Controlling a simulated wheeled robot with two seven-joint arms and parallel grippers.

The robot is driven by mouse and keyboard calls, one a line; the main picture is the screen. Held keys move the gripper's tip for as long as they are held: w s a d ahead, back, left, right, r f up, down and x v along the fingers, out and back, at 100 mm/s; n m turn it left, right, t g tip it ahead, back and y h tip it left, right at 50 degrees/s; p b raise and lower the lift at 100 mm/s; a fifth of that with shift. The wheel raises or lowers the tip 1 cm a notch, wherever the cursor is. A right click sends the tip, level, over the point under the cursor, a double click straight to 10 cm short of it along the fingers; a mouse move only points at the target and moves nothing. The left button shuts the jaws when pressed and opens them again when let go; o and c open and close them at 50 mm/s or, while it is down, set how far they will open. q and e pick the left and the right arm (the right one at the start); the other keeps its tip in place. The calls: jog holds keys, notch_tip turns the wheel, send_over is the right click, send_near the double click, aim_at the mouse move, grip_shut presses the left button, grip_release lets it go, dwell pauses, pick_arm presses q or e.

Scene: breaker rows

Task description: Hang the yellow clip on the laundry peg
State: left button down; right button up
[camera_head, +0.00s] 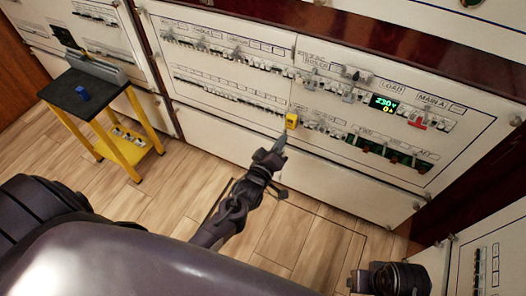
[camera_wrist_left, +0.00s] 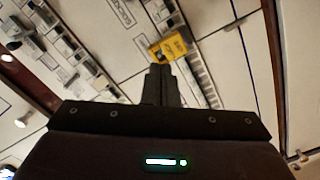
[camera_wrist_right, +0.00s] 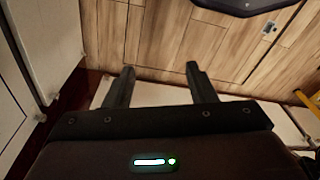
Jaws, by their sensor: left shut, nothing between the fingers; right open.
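The yellow clip (camera_head: 292,120) is at the front of the white breaker panel, near the right end of the left section's lower breaker row. It also shows in the left wrist view (camera_wrist_left: 176,46), just beyond my fingertips. My left gripper (camera_head: 282,141) is shut and empty, with its tips just below the clip in the head view. I cannot tell whether they touch it. My right gripper (camera_wrist_right: 161,68) is open and empty, over the floor and panel base in its wrist view. The labels are too small to tell which peg is the laundry one.
Breaker rows and a green display (camera_head: 384,104) are on the panel. A red switch (camera_head: 417,122) is at its right. The wooden floor (camera_head: 290,232) before the panel is clear.

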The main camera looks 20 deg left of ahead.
aim_at(290, 122)
pick_arm(q)
jog(key=shift+y, duration=0.3)
jog(key=shift+w+a+f+b, duration=0.1)
jog(key=shift+w+b, duration=0.8)
jog(key=shift+w, duration=0.5)
jog(key=shift+w+a+b, duration=0.1)
jog(key=shift+w+b, duration=0.8)
jog(key=shift+w, duration=0.5)
pick_arm(e)
jog(key=shift+w+a+f+n+t+y, duration=0.15)
jog(key=shift+w+a+f+t+y, duration=0.2)
jog(key=shift+a, duration=0.35)
jog(key=shift+w+a+f+n+t+y, duration=0.1)
jog(key=shift+w+a+f+t+y, duration=0.15)
jog(key=shift+a+t, duration=0.35)
jog(key=shift+w+a+f+n+t+y, duration=0.15)
jog(key=shift+w+a+t+y, duration=0.15)
jog(key=shift+a, duration=0.55)
pick_arm(q)
jog(key=shift+w, duration=0.3)
pick_arm(e)
jog(key=shift+f, duration=0.15)
